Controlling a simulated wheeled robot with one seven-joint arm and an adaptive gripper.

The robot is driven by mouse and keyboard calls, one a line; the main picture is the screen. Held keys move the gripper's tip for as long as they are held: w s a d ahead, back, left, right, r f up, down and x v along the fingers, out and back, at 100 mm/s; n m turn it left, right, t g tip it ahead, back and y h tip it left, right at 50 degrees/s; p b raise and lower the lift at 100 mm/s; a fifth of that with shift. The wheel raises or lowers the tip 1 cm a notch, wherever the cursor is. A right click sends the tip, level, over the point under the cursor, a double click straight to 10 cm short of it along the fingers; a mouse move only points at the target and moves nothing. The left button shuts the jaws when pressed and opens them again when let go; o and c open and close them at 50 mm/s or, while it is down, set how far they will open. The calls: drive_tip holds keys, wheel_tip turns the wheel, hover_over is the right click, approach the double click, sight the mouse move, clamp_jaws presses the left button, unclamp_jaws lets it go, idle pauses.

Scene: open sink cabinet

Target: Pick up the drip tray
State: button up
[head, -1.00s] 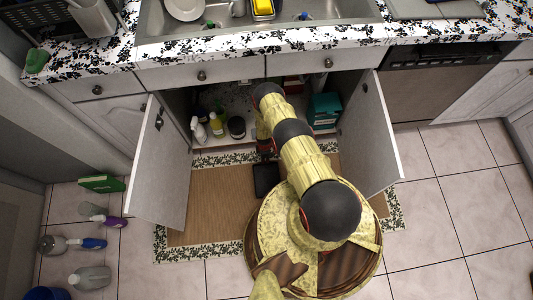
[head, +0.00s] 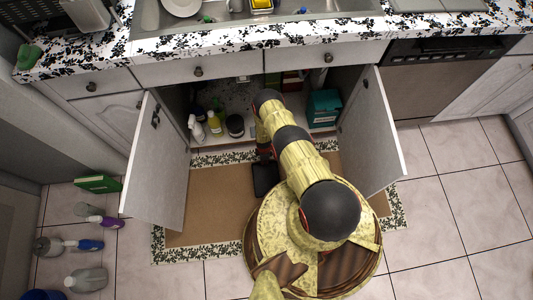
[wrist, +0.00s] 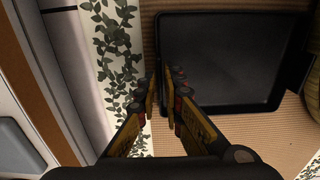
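The drip tray (wrist: 230,60) is a black, shallow rectangular tray with a raised rim. In the wrist view it lies at the right, over the brown mat. My gripper (wrist: 160,80) has its fingers drawn close together at the tray's left rim, one finger on each side, with only a narrow gap at the tips. It looks shut on that rim. In the head view the tray (head: 265,180) is in front of the open cabinet, partly hidden by my arm. The fingertips are hidden there. I cannot tell whether the tray is clear of the mat.
Open cabinet doors stand left (head: 158,160) and right (head: 372,130) of my arm. Bottles (head: 214,123) and a teal box (head: 324,108) are inside the cabinet. A green box (head: 98,184) and several bottles (head: 86,280) are on the left floor. The right floor is clear.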

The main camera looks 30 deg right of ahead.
clamp_jaws()
drive_tip(key=shift+r, duration=0.1)
